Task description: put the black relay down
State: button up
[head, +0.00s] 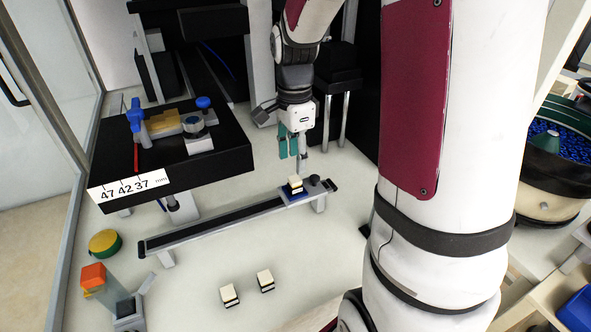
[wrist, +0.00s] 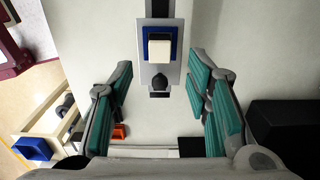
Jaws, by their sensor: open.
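A relay with a cream top and dark bands (head: 295,184) sits on the blue pad (head: 287,198) at the right end of the long rail. In the wrist view its pale top (wrist: 160,48) shows inside the blue pad (wrist: 147,36). My gripper (head: 292,147) is open and empty above that end of the rail. In the wrist view its teal fingers stand wide apart, with the relay ahead of them and touching neither. Two similar cream and black blocks (head: 229,295) (head: 265,281) stand on the table in front. No wholly black relay can be made out.
A dark round knob (head: 314,180) stands beside the pad. The rail (head: 215,225) crosses the table. A black raised platform (head: 170,160) with blue clamps is at the left. An orange-topped block (head: 93,275) and a yellow-green disc (head: 104,242) are at the front left.

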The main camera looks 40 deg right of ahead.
aim_at(295, 179)
jog(key=s+a+r+n, duration=0.4)
jog(key=s+a+r, duration=0.1)
jog(key=r, duration=0.4)
jog(key=s+a+r+n+t, duration=0.1)
jog(key=s+a+n, duration=0.3)
jog(key=s+n, duration=0.4)
jog(key=s+a+n+t, duration=0.1)
jog(key=s+a+n, duration=0.4)
jog(key=s+n, duration=0.3)
jog(key=s, duration=0.2)
jog(key=shift+s+a+r, duration=0.15)
jog(key=shift+s+r, duration=0.15)
jog(key=shift+r, duration=0.05)
jog(key=shift+p, duration=0.3)
notch_tip(295, 179, up, 11)
jog(key=t+p, duration=0.2)
jog(key=p, duration=0.7)
jog(key=shift+p, duration=0.3)
